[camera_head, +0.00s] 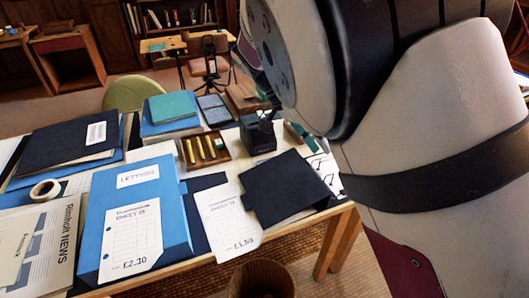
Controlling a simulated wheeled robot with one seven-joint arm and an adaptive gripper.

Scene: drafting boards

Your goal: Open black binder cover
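A flat black binder or folder (284,187) lies at the right front of the table and appears closed. A second black folder-like cover (67,146), with a white label, lies on a stack at the left. I cannot tell from this view which one is the black binder of the task. My arm fills the right side of the picture and hides what is behind it. I cannot make out my gripper or its fingers.
A large blue binder (134,218) with white sheets lies front left, beside a tape roll (45,189) and a newspaper (38,247). A loose price sheet (228,221) touches the black folder.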

